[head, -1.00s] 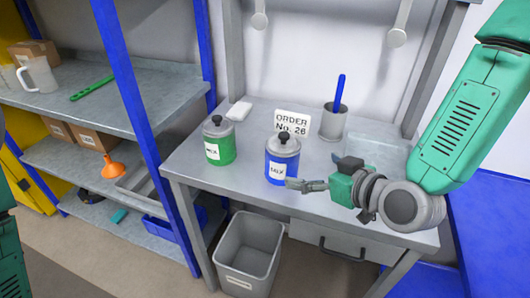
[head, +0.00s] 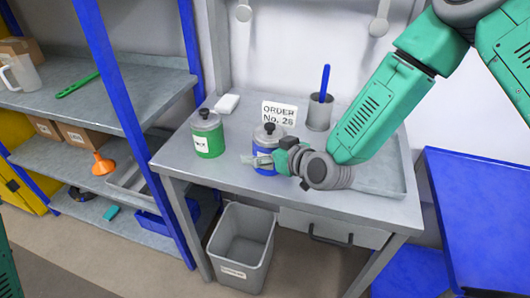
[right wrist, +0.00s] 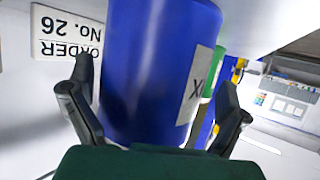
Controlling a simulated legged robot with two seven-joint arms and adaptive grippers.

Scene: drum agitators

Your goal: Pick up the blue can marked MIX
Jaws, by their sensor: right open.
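The blue can (head: 270,139) with a grey lid stands upright on the grey workbench (head: 230,181). My right gripper (head: 257,161) is in front of it in the head view and hides much of its lower side and label. In the right wrist view the blue can (right wrist: 150,65) appears upside down between the two spread fingers of my right gripper (right wrist: 157,90). An X shows on its white label. The fingers are open, with a gap visible at the right finger; contact at the left finger is unclear. My left gripper is out of view.
A green can (head: 209,141) with a white label stands left of the blue can. Behind are an order sign (head: 279,114), a grey cup (head: 319,112) with a blue-handled tool, and a white block (head: 227,104). A grey bin (head: 241,247) stands below the bench.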

